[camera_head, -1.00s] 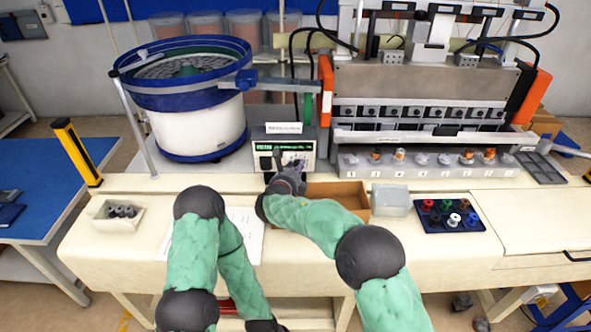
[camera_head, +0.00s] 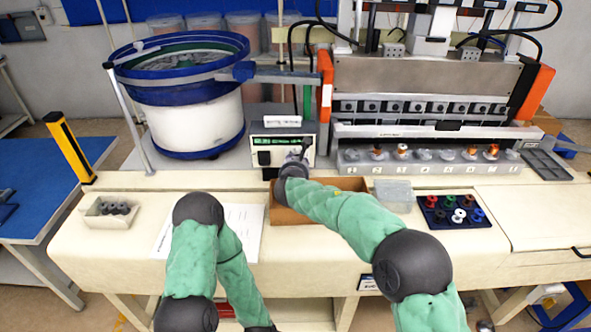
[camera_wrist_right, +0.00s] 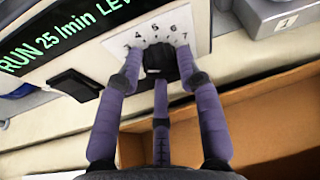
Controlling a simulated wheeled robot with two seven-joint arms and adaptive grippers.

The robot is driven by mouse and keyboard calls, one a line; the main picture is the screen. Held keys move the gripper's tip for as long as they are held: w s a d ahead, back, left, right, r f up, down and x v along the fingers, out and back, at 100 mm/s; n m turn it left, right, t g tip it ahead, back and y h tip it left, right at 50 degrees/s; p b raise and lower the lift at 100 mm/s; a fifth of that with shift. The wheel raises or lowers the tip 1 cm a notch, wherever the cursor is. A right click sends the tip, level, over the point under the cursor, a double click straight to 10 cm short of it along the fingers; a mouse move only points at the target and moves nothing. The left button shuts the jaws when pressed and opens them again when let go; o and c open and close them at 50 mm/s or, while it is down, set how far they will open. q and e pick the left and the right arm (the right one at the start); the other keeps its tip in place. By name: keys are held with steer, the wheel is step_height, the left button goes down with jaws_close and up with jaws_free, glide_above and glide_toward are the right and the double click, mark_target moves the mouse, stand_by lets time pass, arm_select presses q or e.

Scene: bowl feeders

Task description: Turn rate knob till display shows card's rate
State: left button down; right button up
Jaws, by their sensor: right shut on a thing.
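The feeder controller is a box (camera_head: 264,142) with a green-lit display (camera_head: 272,141), standing right of the bowl. In the wrist view the display (camera_wrist_right: 62,40) reads "RUN 25 /min LEV", cut off by the frame edge. The black rate knob (camera_wrist_right: 158,60) sits on a white dial plate with numerals 3 to 7 visible. My right gripper (camera_wrist_right: 158,78) has its three purple fingers closed around the knob; it also shows in the head view (camera_head: 301,152). The white card (camera_head: 282,121) lies on the controller; its text is too small to read.
The blue-rimmed bowl feeder (camera_head: 180,98) stands left of the controller. An open brown box (camera_head: 345,184) lies below my right forearm, with a clear container (camera_head: 399,196) and a dark tray of coloured parts (camera_head: 436,222) to its right. A paper sheet (camera_head: 246,222) lies beside my left arm.

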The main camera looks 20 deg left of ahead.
steer(key=shift+d+f+m+g+y+b, duration=0.15)
steer(key=shift+m+y+b, duration=0.55)
steer(key=shift+b, duration=0.6)
steer(key=shift+d+f+m+g+y+b, duration=0.15)
steer(key=shift+m+y+b, duration=0.2)
steer(key=shift+m+b, duration=0.8)
steer(key=shift+d+f+m+g+y+b, duration=0.15)
steer(key=shift+m+y+b, duration=0.4)
steer(key=shift+b, duration=0.95)
steer(key=shift+a, duration=0.1)
steer(key=o, duration=1.1)
steer(key=shift+c, duration=0.2)
steer(key=shift+o, duration=0.2)
steer(key=shift+w, duration=0.1)
steer(key=shift+r, duration=0.25)
steer(key=shift+v, duration=0.85)
steer(key=v, duration=1)
